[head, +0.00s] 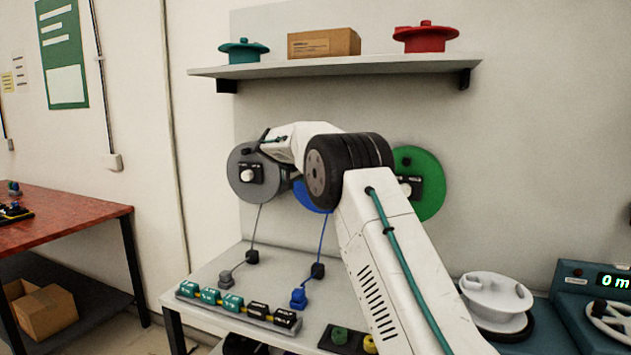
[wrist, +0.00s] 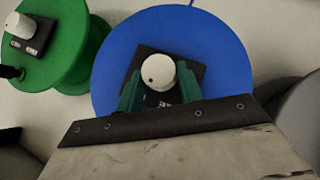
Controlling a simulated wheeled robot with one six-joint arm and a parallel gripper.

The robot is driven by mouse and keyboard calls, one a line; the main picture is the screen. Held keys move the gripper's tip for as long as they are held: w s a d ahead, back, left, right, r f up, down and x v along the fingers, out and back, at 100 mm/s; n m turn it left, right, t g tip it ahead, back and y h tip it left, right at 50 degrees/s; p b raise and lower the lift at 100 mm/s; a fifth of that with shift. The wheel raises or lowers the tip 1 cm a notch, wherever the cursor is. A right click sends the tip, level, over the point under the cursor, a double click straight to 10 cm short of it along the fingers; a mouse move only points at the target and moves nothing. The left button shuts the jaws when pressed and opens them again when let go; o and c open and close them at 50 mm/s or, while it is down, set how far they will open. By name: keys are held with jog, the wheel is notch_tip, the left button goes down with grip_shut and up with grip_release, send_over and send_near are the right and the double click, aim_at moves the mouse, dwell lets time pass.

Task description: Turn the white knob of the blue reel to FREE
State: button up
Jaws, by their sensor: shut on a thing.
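The blue reel (wrist: 207,46) fills the middle of the wrist view, with a dark plate (wrist: 190,70) at its centre. The white knob (wrist: 158,70) stands on that plate and has a small dark mark on its face. My gripper (wrist: 160,90) has its two green fingers on either side of the knob and is shut on it. The lettering on the plate is partly hidden and too small to read. In the head view only a sliver of the blue reel (head: 312,197) shows, because my arm covers the rest, including the knob and my gripper.
A grey reel (head: 240,182) hangs left of the blue one and a green reel (head: 431,185) right of it in the head view. Below, a table (head: 215,262) holds a connector row (head: 240,306) and a blue plug (head: 299,298). A shelf (head: 340,66) runs above.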

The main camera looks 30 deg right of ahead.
jog(key=n+g+h, duration=0.1)
jog(key=g+h, duration=0.1)
jog(key=n+h, duration=0.1)
jog(key=shift+w+a+f+n+g, duration=0.2)
jog(key=shift+w+f+n+g, duration=0.1)
jog(key=shift+f+g, duration=0.1)
jog(key=n+h, duration=0.1)
jog(key=n+g+h, duration=0.1)
jog(key=h, duration=0.1)
jog(key=n+h, duration=0.1)
jog(key=shift+a+f+n, duration=0.1)
jog(key=shift+f+n, duration=0.2)
jog(key=shift+n, duration=0.1)
jog(key=shift+h, duration=0.3)
jog(key=o, duration=1)
jog(key=w+a, duration=0.1)
jog(key=a, duration=0.6)
jog(key=shift+a, duration=0.35)
